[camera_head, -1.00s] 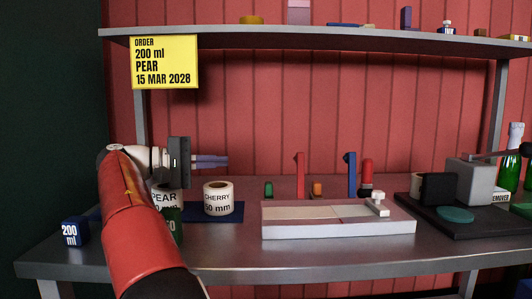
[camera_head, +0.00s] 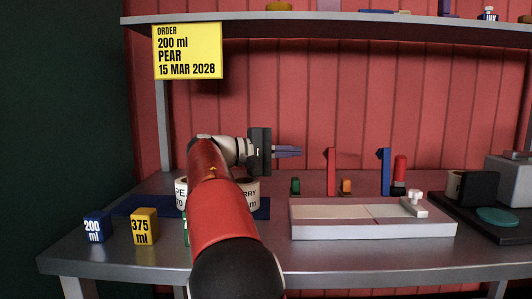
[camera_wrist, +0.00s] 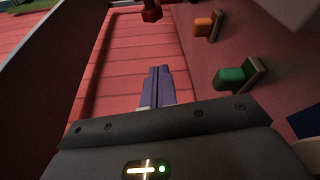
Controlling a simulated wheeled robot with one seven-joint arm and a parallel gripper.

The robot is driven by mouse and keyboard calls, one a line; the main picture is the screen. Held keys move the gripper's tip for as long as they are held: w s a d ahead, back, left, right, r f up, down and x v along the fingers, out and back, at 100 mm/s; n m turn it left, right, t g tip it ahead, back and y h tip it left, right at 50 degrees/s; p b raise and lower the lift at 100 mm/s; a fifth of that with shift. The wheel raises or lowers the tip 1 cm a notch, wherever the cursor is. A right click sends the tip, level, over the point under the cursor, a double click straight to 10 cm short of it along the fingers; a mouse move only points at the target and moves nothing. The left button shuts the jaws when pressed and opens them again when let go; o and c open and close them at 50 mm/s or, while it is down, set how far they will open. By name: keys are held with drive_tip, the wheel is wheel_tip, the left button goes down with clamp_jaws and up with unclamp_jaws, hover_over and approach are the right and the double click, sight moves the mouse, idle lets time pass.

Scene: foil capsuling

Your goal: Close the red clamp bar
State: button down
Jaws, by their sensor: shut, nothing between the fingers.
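The red clamp bar (camera_head: 331,171) stands upright behind the pale flat fixture (camera_head: 372,231) in the head view. My gripper (camera_head: 300,151) is to the left of the bar and a little above its middle, pointing right, with a gap showing in the picture. Its fingers are together and empty; they also show in the wrist view (camera_wrist: 160,70). A small green knob (camera_head: 295,186) is left of the bar's foot and an orange knob (camera_head: 346,186) is right of it. In the wrist view a red piece (camera_wrist: 151,11) shows at the top; I cannot tell whether it is the bar.
A blue bar (camera_head: 384,172) stands upright further right, with a red-and-black cylinder (camera_head: 399,175) beside it. Label rolls (camera_head: 252,194) are partly hidden behind my arm. A blue block (camera_head: 96,228) and a yellow block (camera_head: 145,227) stand front left. A shelf (camera_head: 330,32) runs above.

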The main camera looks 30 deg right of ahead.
sight(330, 171)
drive_tip(key=s+d+b, duration=0.4)
drive_tip(key=shift+s+r, duration=0.15)
drive_tip(key=shift+s, duration=0.2)
idle(0.4)
